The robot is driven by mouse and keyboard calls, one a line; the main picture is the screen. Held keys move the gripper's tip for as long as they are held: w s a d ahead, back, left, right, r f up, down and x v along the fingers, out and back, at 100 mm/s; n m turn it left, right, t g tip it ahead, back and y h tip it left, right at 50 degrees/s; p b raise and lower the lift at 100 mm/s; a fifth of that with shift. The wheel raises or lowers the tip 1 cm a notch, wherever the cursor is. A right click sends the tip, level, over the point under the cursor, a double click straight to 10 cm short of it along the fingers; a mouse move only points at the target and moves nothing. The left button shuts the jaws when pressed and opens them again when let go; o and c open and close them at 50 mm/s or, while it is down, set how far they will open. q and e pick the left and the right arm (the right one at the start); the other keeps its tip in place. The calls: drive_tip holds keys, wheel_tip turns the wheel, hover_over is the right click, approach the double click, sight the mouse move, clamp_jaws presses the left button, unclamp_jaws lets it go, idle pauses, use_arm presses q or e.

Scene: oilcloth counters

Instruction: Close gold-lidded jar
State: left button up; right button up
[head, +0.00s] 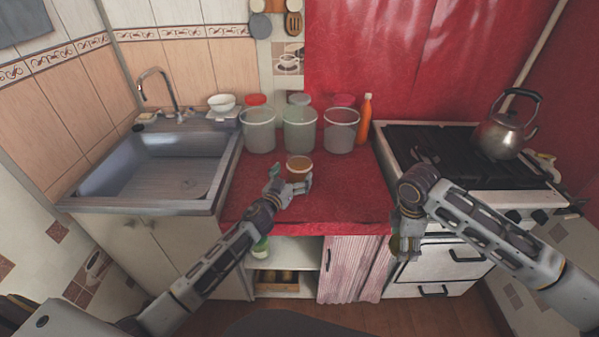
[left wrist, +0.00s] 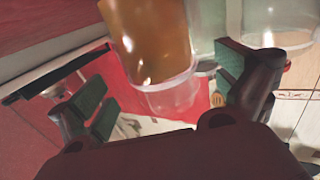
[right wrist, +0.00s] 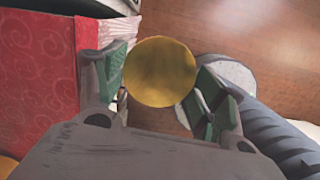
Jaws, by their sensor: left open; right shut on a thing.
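The jar (head: 299,165), with amber-brown contents, stands on the red counter without its lid. My left gripper (head: 289,187) is open at the jar's near side. In the left wrist view the jar (left wrist: 150,40) shows ahead, between the spread fingers and apart from them. My right gripper (head: 406,246) hangs in front of the stove, past the counter's front edge, pointing down. It is shut on the round gold lid (right wrist: 160,72), which lies flat between its green-padded fingers in the right wrist view. The lid is mostly hidden in the head view.
Several clear canisters (head: 300,130) stand behind the jar, with an orange bottle (head: 365,120) beside them. A sink (head: 150,165) is at left. A stove with a kettle (head: 503,135) is at right. The red counter (head: 350,190) right of the jar is clear.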

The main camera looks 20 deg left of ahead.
sight(303, 155)
use_arm(q)
drive_tip(key=shift+w, duration=0.1)
drive_tip(key=shift+w+d, duration=0.2)
drive_tip(key=shift+w, duration=1.05)
drive_tip(key=shift+w+d, duration=0.2)
drive_tip(key=shift+w, duration=1.05)
drive_tip(key=c, duration=1.7)
drive_tip(key=shift+r, duration=0.15)
drive_tip(key=shift+r+p, duration=0.45)
drive_tip(key=shift+r, duration=0.65)
use_arm(e)
drive_tip(key=shift+r, duration=0.4)
use_arm(q)
drive_tip(key=shift+r+p, duration=1.05)
drive_tip(key=shift+r, duration=2.9)
use_arm(e)
drive_tip(key=shift+r, duration=1.1)
drive_tip(key=shift+m, duration=0.3)
